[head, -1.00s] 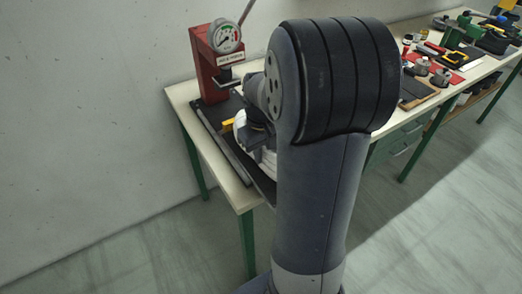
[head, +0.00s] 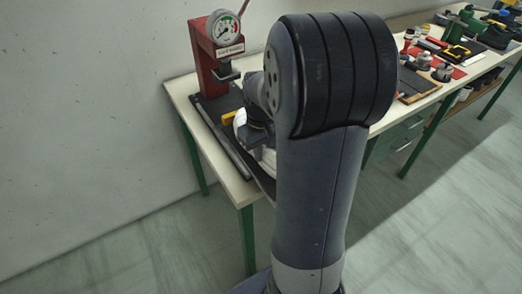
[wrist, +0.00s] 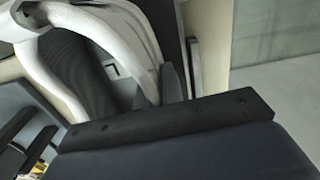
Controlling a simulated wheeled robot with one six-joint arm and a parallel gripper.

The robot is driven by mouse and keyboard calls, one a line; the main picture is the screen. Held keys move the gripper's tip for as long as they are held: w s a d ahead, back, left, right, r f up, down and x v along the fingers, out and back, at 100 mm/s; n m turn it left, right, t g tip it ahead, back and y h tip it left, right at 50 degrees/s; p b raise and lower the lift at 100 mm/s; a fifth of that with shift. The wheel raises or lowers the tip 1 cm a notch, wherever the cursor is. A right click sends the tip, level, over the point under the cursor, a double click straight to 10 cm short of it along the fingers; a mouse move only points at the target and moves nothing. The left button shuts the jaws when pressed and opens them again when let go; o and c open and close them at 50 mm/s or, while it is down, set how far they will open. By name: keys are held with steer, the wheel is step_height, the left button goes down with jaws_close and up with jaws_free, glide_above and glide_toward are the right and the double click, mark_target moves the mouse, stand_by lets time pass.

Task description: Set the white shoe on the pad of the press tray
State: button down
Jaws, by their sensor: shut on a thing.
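The white shoe (head: 240,121) shows only in part in the head view, mostly hidden behind my arm and wrist. In the wrist view the white shoe (wrist: 147,40) fills the upper left, with its dark inside and opening facing the camera. My gripper (wrist: 172,83) is shut on the shoe's white upper edge; in the head view my gripper (head: 258,137) is at the shoe, over the tray. The dark press tray (head: 213,113) lies on the bench in front of the red press (head: 207,68). The pad is hidden, and I cannot tell whether the shoe touches it.
The press has a round gauge (head: 223,29) and stands at the bench's back left. A grey rail (head: 232,152) runs along the tray's left side. A small yellow part (head: 228,118) is beside the shoe. Tools and pots crowd the bench at the far right.

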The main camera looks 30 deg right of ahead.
steer(key=shift+f, duration=0.1)
steer(key=c, duration=1.5)
jaws_free()
step_height(320, 180, up, 11)
steer(key=shift+f, duration=0.1)
steer(key=shift+f, duration=0.1)
step_height(320, 180, down, 10)
steer(key=shift+f, duration=0.15)
steer(key=shift+r, duration=0.25)
